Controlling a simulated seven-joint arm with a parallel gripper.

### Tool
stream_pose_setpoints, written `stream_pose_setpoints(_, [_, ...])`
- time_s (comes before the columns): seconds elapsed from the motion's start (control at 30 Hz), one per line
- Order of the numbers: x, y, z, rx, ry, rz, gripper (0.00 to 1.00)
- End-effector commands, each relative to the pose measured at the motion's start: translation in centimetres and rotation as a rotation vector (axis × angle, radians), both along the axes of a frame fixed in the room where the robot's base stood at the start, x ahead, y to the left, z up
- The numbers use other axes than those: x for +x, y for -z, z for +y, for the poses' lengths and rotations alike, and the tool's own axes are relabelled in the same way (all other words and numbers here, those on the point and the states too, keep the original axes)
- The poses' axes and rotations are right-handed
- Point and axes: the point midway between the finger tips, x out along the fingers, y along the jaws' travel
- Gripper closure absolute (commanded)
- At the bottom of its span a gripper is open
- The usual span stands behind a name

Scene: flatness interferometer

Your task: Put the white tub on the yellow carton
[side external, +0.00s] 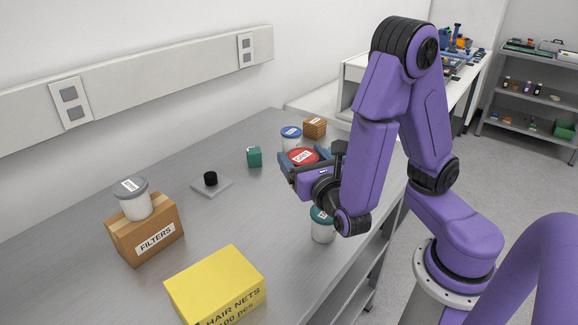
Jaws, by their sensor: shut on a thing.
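The yellow carton (212,279), printed "HAIR NETS", sits at the near edge of the bench with its top bare. My gripper (303,165) is shut on a red-lidded tub (302,156) towards the far right of the bench, well away from the carton. The jaws hide most of this tub's body, and I cannot tell whether it is clear of the bench. A white tub with a grey lid (136,204) stands upright on the brown "FILTERS" box (146,233). Which tub the task means is not clear from this view.
A blue-lidded tub (291,136) stands just behind my gripper, and a teal-lidded tub (322,232) stands below my wrist. A small brown box (315,128), a green block (254,157) and a grey plate with a black knob (224,187) are on the bench. The middle is clear.

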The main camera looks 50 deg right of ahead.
Motion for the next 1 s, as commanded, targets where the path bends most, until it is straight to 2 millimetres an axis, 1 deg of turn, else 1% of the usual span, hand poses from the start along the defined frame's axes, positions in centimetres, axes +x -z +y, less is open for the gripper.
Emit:
stream_pose_setpoints(0.17, [-0.3, -0.2, 0.3, 0.002, -0.012, 0.0, 0.61])
stream_pose_setpoints(0.27, [-0.4, -0.6, 1.7, 0.007, -0.068, 0.004, 0.61])
stream_pose_setpoints(0.37, [-0.9, -1.6, 4.5, 0.016, -0.185, 0.013, 0.61])
stream_pose_setpoints(0.47, [-1.9, -2.9, 8.2, 0.02, -0.341, 0.021, 0.61])
stream_pose_setpoints(0.5, [-2.5, -3.4, 9.7, 0.02, -0.406, 0.023, 0.61])
stream_pose_setpoints(0.6, [-4.2, -4.9, 12.9, 0.017, -0.557, 0.021, 0.61])
stream_pose_setpoints(0.7, [-5.9, -6.2, 15.3, 0.013, -0.682, 0.014, 0.61])
stream_pose_setpoints(0.8, [-7.2, -7.2, 17.0, 0.007, -0.772, 0.007, 0.61])
stream_pose_setpoints(0.9, [-8.1, -7.7, 17.9, 0.003, -0.825, 0.002, 0.61])
stream_pose_setpoints(1.0, [-8.0, -7.8, 18.4, -0.001, -0.842, -0.001, 0.61])
